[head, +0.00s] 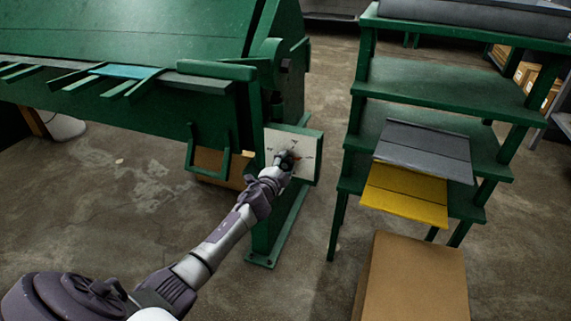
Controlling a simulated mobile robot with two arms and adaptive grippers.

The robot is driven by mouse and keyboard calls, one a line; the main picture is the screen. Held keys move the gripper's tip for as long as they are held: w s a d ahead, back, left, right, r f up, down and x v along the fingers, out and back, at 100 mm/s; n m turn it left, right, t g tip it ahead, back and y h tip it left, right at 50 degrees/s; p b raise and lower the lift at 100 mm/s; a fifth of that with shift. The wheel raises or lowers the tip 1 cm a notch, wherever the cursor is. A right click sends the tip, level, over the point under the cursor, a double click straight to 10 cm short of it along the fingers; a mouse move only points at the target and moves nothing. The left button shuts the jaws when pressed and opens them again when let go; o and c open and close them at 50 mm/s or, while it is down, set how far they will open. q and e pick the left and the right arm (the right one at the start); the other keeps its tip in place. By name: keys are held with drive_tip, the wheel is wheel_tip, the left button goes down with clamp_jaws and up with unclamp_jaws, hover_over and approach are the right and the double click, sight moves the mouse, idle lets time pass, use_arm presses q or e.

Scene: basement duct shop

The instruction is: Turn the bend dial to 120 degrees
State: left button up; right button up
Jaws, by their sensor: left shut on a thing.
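The bend dial's pale plate (301,148) with small markings is on the right end of the green bending machine (140,35). My left gripper (287,158) is at the middle of this plate, shut on the dial's knob. The gripper covers most of the knob, and the markings are too small to read, so I cannot tell the angle it is set to. An orange-red mark shows beside the gripper on the plate. My right gripper is not in view.
A green shelf rack (440,85) stands to the right, with a grey folded sheet (420,148) and a yellow one (405,195). A cardboard box (415,280) stands in front of it. A teal piece (125,71) lies on the machine's front supports.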

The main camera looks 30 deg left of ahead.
use_arm(q)
drive_tip(key=o, duration=1.2)
drive_tip(key=shift+c, duration=0.2)
drive_tip(key=f+v, duration=0.1)
drive_tip(key=v, duration=1.1)
drive_tip(key=shift+r, duration=0.4)
